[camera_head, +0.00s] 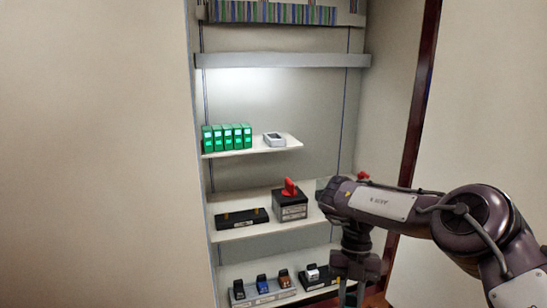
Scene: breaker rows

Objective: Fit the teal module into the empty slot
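I cannot single out a teal module for sure. A row of green modules (228,137) with lit faces stands on the upper shelf, with no clear gap in it. On the bottom shelf, a base (265,299) holds small dark, blue and brown modules. Which place is the empty slot is too small to tell. My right gripper (352,287) points down at the lower right, in front of the bottom shelf. Its fingertips are too unclear to read. My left gripper is out of view.
A grey ring-like device (274,139) lies on the upper shelf (285,149). The middle shelf (262,229) carries a black base with yellow posts (242,218) and a black box with a red handle (290,204). A dark red frame edge (418,100) stands right of the cabinet.

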